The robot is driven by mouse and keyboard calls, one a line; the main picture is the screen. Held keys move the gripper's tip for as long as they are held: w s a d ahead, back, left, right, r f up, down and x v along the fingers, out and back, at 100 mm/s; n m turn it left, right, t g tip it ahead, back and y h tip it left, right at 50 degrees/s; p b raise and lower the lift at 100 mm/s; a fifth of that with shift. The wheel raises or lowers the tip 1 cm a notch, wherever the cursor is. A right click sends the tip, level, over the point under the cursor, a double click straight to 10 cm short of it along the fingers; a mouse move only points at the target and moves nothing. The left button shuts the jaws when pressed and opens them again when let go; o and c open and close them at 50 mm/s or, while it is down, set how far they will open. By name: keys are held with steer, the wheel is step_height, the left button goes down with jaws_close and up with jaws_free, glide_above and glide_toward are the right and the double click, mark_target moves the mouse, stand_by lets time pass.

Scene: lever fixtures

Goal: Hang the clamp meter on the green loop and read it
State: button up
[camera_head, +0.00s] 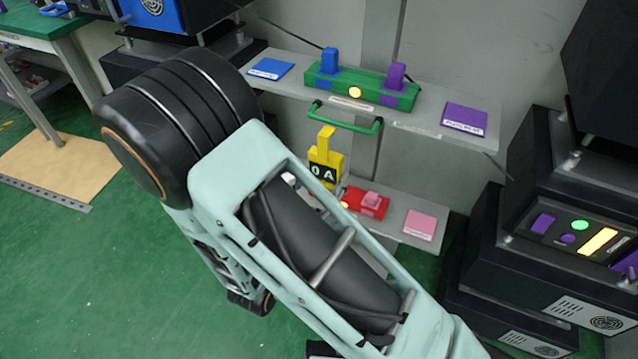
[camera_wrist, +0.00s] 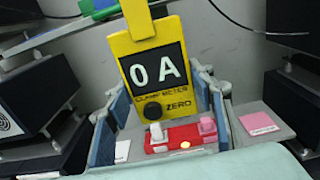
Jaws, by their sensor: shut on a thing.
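The yellow clamp meter (camera_head: 325,160) is upright, just below the green loop (camera_head: 345,124) on the upper shelf's front. In the wrist view, the meter (camera_wrist: 130,48) reads "0 A" and has a black knob beside "ZERO". My gripper (camera_wrist: 162,92) is shut on the meter, one finger at each side. In the head view my arm hides most of the gripper.
A green box (camera_head: 360,88) with blue and purple levers and a lit yellow lamp sits above the loop. A red fixture (camera_head: 366,202) with a pink lever is on the lower shelf, close to the meter. Black cabinets (camera_head: 545,215) stand at right. Green floor is open at left.

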steer(key=f+b+x, duration=0.1)
steer(key=x, duration=0.5)
steer(key=shift+w+f, duration=0.15)
steer(key=shift+w, duration=0.15)
stand_by(0.3)
steer(key=o, duration=1.4)
